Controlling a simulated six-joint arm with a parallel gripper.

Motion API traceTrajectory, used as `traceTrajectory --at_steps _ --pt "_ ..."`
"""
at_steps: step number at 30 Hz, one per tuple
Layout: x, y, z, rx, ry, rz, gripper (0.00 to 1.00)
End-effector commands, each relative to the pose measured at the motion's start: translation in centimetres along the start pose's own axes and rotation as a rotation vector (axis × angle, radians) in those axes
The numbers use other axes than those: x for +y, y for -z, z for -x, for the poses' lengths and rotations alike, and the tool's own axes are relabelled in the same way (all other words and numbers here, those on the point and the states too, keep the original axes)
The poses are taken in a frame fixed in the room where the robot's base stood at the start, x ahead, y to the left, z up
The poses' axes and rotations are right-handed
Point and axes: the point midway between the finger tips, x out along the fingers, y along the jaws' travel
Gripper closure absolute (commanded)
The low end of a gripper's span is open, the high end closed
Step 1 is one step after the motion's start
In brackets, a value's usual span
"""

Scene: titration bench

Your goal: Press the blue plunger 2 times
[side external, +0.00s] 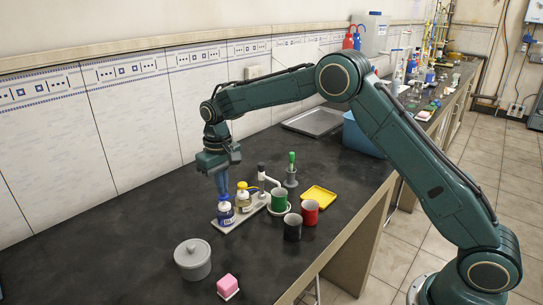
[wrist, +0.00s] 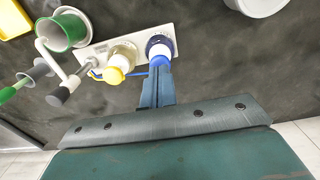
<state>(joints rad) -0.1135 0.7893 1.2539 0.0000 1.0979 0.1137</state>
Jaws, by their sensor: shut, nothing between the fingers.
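The blue plunger (wrist: 159,60) tops a small bottle with a dark blue body (side external: 227,215) and a white collar. The bottle stands upright at the left end of a white base plate (wrist: 85,58). My gripper (side external: 222,190) points down over this bottle with its blue fingers shut and empty. In the wrist view the fingertips (wrist: 159,70) overlap the near edge of the plunger. Whether they touch it or hover just above I cannot tell. The fingers partly hide the plunger in both views.
A yellow-topped bottle (side external: 243,198) stands close beside the blue one. A green cup (side external: 279,201), black cup (side external: 292,228), red cup (side external: 310,212), yellow tray (side external: 319,196) and green-handled tool (side external: 291,170) are to the right. A grey lidded pot (side external: 192,260) and pink block (side external: 228,285) are in front.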

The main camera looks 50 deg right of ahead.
Motion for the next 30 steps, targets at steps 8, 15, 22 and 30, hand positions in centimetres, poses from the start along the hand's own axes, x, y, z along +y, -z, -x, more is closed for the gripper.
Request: traceTrajectory --at_steps 8,15,22,30 --pt "0.0 0.0 -0.7 -0.001 0.0 0.0 1.0" --pt "0.0 0.0 -1.3 -0.001 0.0 0.0 1.0" --pt "0.0 -0.1 -1.9 -0.003 0.0 0.0 1.0" --pt "0.0 -0.1 -2.1 -0.003 0.0 0.0 1.0"
